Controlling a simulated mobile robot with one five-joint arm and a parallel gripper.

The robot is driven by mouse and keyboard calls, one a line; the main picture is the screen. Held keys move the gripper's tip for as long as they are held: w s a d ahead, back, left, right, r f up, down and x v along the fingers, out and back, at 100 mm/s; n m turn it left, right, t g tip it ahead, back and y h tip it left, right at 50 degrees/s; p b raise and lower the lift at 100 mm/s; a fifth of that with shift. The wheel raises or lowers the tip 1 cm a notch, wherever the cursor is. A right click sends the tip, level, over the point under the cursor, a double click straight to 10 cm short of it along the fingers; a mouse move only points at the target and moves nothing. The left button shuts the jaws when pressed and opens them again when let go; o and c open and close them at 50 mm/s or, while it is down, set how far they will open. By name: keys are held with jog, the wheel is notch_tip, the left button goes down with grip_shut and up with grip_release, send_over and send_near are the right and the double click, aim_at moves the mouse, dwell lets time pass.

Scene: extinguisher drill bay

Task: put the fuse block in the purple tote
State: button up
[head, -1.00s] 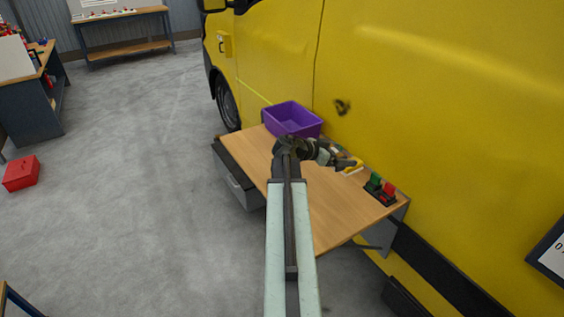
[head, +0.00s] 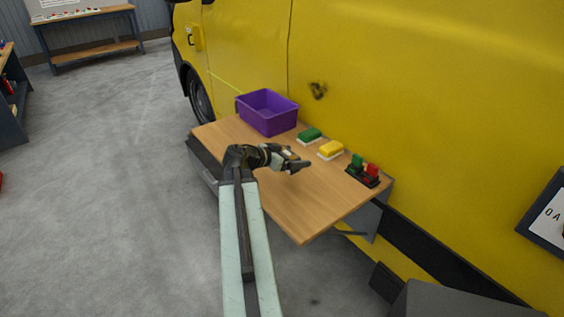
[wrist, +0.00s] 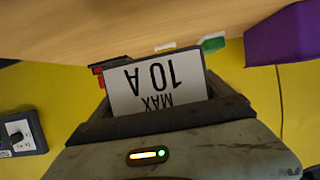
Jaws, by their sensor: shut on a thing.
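My gripper (head: 302,166) is above the right part of the wooden table, shut on the fuse block. In the wrist view the block (wrist: 155,84) shows a white label reading "MAX 10 A" upside down, with a dark edge around it. Its lower part is hidden by my gripper. In the head view the block is mostly hidden by the jaws. The purple tote (head: 277,124) stands at the back left of the table, against the yellow van, and is left of my gripper. The tote also shows at the right of the wrist view (wrist: 283,40).
A green block (head: 310,134) and a yellow block (head: 330,148), both with white bases, lie right of the tote on the wooden table (head: 306,210). A black holder (head: 360,177) with green and red pieces stands at the right end. The yellow van (head: 430,90) closes off the back.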

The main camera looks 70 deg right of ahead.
jog(key=shift+s+a+f, duration=0.15)
jog(key=shift+f, duration=0.3)
jog(key=shift+s+a+f, duration=0.1)
jog(key=shift+s+f, duration=0.05)
jog(key=shift+f, duration=0.25)
jog(key=shift+w+d+r, duration=0.1)
jog(key=shift+d+r, duration=0.05)
jog(key=shift+r, duration=0.05)
jog(key=w+d, duration=0.2)
jog(key=d, duration=0.2)
jog(key=w+d+f, duration=0.1)
jog(key=w+d, duration=0.1)
jog(key=d, duration=0.3)
jog(key=w+d+b, duration=0.1)
jog(key=w+d, duration=0.1)
jog(key=d, duration=0.3)
jog(key=shift+w+f, duration=0.15)
jog(key=f+b, duration=0.4)
jog(key=shift+d, duration=0.2)
jog(key=shift+r, duration=0.2)
jog(key=shift+f, duration=0.15)
jog(key=o, duration=1.3)
